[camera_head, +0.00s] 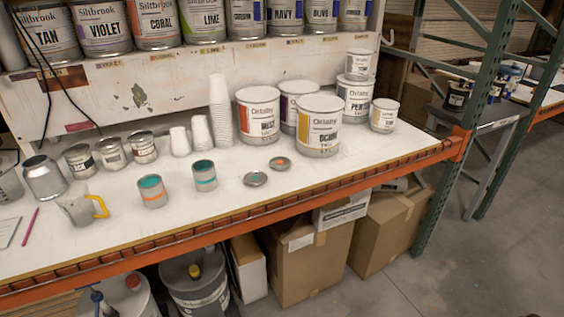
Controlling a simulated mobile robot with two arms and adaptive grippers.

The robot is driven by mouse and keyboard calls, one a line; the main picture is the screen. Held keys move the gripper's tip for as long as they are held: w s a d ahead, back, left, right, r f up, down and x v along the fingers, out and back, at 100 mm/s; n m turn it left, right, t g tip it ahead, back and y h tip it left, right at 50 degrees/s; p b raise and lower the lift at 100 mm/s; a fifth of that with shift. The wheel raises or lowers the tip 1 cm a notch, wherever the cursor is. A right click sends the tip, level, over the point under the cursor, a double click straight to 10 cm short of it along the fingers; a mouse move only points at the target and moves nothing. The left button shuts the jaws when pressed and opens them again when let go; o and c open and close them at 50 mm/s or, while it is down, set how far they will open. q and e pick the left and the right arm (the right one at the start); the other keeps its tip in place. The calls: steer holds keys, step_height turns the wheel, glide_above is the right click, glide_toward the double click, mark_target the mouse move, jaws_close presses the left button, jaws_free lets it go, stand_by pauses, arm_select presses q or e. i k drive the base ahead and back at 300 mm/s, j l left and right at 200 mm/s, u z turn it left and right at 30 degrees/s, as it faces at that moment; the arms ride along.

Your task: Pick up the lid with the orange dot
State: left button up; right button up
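The lid with the orange dot (280,163) lies flat on the white tabletop, in front of the large paint buckets. A second small lid (256,179), greyish with a darker centre, lies just in front and to the left of it; the two are apart. An open small can with an orange stripe (152,193) and another with a teal stripe (204,177) stand to the left, both showing teal inside. Neither my left nor my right gripper is in view.
A bucket labelled OCHRE (319,127) and another white bucket (258,116) stand behind the lids. Stacked paper cups (220,112) and a pitcher with a yellow handle (82,210) are further left. The tabletop right of the lids is clear up to the orange front beam (300,190).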

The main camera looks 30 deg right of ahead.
mark_target(277, 163)
steer(key=i+l+z, duration=0.15)
steer(key=i, duration=0.35)
steer(key=i+l+z, duration=0.15)
steer(key=i, duration=0.35)
